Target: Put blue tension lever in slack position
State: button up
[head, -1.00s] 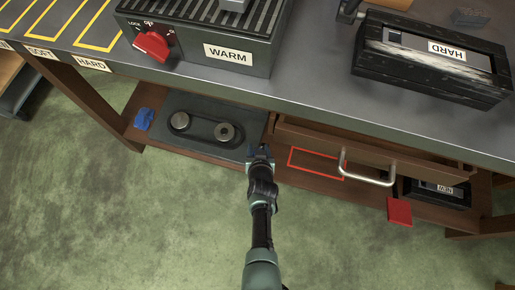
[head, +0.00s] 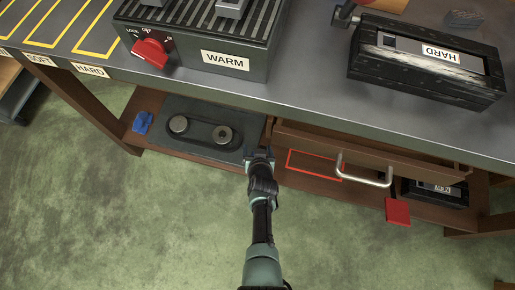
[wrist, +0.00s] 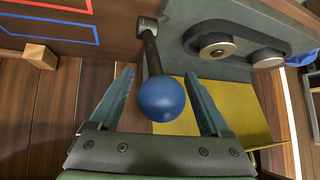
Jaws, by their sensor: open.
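In the wrist view, the tension lever shows a blue ball knob (wrist: 163,98) on a dark metal arm (wrist: 151,48). My gripper (wrist: 160,92) is open, with one finger on each side of the knob. I cannot tell whether either finger touches it. In the head view my gripper (head: 260,157) is at the lower shelf, at the right end of the grey belt unit (head: 180,143), and hides the lever. The belt unit carries two round pulleys (head: 222,135), also seen in the wrist view (wrist: 214,47).
A drawer with a metal handle (head: 364,172) is right of my gripper. A red outline (head: 315,165) marks the shelf, and a red block (head: 397,211) is farther right. A blue object (head: 142,122) lies left. The bench top with the WARM box (head: 225,58) overhangs the shelf.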

jog(key=p+v, duration=0.7)
jog(key=v, duration=0.6)
jog(key=shift+p, duration=0.35)
